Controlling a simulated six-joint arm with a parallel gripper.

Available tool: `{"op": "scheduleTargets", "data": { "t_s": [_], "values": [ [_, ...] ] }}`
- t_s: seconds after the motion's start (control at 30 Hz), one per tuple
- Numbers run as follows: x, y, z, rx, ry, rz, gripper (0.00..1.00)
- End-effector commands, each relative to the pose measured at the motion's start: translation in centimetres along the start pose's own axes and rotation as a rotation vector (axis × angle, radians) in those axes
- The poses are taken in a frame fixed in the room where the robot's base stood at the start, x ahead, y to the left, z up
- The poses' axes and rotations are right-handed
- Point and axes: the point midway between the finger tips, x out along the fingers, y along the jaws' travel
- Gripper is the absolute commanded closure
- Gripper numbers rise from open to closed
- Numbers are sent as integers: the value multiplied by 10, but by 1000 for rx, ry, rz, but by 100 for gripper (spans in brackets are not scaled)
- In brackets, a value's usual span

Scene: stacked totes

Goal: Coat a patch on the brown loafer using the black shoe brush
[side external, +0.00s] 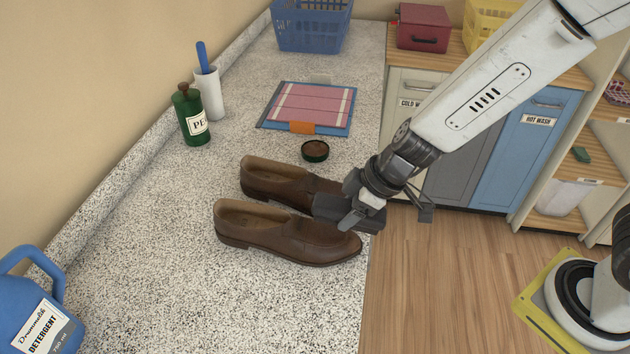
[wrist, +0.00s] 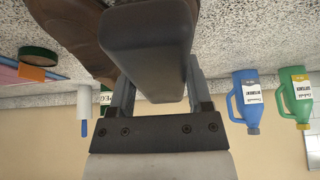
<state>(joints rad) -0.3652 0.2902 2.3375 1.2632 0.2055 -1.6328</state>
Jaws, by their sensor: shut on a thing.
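Two brown loafers sit side by side on the speckled counter in the side view, a nearer loafer (side external: 265,232) and a farther loafer (side external: 268,178). My gripper (side external: 358,212) is shut on the black shoe brush (side external: 335,207), a dark block over the toe end of the loafers. The brush hides part of both toes, and I cannot tell whether it touches the leather. In the wrist view the brush (wrist: 148,48) lies between my gripper's fingers (wrist: 160,90), with brown leather (wrist: 68,22) partly behind it. An open round tin (side external: 315,150) with brown contents stands behind the loafers.
A blue folding board with pink cloth (side external: 310,105) lies behind the tin. A green bottle (side external: 192,115) and white holder (side external: 208,92) stand at the left wall. A blue detergent jug (side external: 35,310) is front left. The counter's right edge is close to the toes.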

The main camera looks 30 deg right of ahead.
Motion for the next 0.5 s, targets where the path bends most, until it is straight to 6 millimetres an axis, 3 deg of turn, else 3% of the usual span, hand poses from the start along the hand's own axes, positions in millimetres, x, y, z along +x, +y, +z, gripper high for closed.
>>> {"op": "scheduleTargets", "data": {
  "t_s": [0.5],
  "values": [
    [6, 0, -19, 0, 1, 1, 83]
  ]
}}
